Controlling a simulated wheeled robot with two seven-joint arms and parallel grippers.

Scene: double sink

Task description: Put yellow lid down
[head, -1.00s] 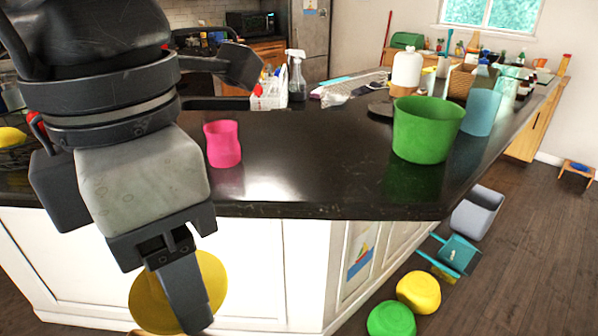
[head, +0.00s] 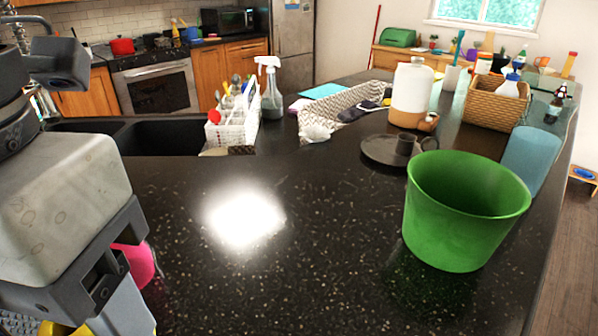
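The yellow lid (head: 58,328) shows only as a small strip at the bottom left edge; most of it is cut off or hidden by my gripper. My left gripper (head: 118,315) points down at the lower left, close to the counter's near part. Its fingertips are cut off by the frame edge. The lid appears held in its fingers, as it was a second ago. Whether the lid touches the counter cannot be seen. My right gripper is not in view.
A pink cup (head: 142,262) stands partly hidden right behind my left gripper. A green bucket (head: 462,225) stands at the right. The dark counter (head: 290,270) between them is clear. A sink (head: 165,137), white caddy (head: 236,122) and dark plate with mug (head: 375,152) lie farther back.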

